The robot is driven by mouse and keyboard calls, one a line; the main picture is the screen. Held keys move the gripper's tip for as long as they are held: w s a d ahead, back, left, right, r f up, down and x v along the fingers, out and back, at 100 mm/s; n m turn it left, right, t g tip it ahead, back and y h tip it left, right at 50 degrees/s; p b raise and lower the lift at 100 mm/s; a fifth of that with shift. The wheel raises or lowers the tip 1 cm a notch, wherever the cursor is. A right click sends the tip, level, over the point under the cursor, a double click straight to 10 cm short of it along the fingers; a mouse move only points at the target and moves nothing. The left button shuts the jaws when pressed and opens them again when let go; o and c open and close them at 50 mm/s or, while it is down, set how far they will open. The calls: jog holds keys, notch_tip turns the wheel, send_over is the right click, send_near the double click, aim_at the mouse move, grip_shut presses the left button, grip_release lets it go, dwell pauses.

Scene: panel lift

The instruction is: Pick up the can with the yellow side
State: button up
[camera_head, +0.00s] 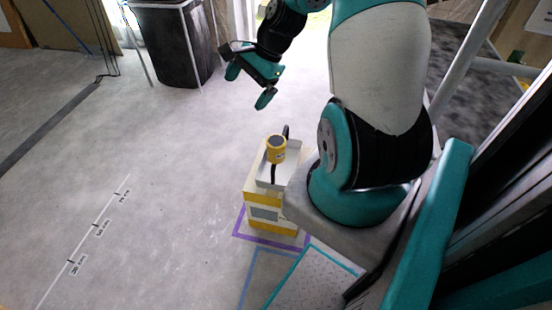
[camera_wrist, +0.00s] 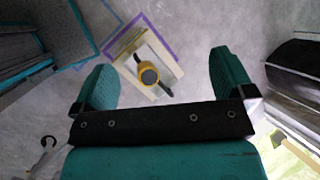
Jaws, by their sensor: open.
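A can with a yellow side and a dark top (camera_head: 276,149) stands upright on a pale tray (camera_head: 265,181) on top of a yellow and white box (camera_head: 268,214). A black strip or cable shows in front of and behind the can. In the wrist view the can (camera_wrist: 148,75) is seen from above, between my fingers in the picture but well beyond them. My gripper (camera_head: 250,86) is open and empty, above and up-left of the can in the head view. Its teal fingers also show in the wrist view (camera_wrist: 160,85).
The box stands inside a purple floor outline (camera_head: 272,243). A black bin (camera_head: 175,45) stands at the back left. A rail and dark panels are at the right. The grey floor left of the box is clear.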

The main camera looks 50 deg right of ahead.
jog(key=s+d+f+m+t+h+b, duration=0.15)
jog(key=s+d+f+m, duration=0.25)
jog(key=d+f+m, duration=0.5)
jog(key=m+b, duration=0.2)
jog(key=m, duration=0.2)
send_near(277, 141)
jog(key=shift+t, duration=0.25)
jog(key=b+x, duration=0.1)
jog(key=x, duration=0.5)
jog(key=shift+s+a+f+b, duration=0.1)
jog(key=shift+s+f+b, duration=0.15)
jog(key=shift+s+b, duration=0.15)
jog(key=shift+w+b+x, duration=0.15)
jog(key=shift+b+x, duration=0.1)
jog(key=shift+x, duration=1.3)
jog(key=shift+w+b+x, duration=0.15)
jog(key=shift+b+x, duration=0.1)
jog(key=shift+x, duration=1.35)
jog(key=shift+r+h, duration=0.25)
jog(key=c, duration=1.2)
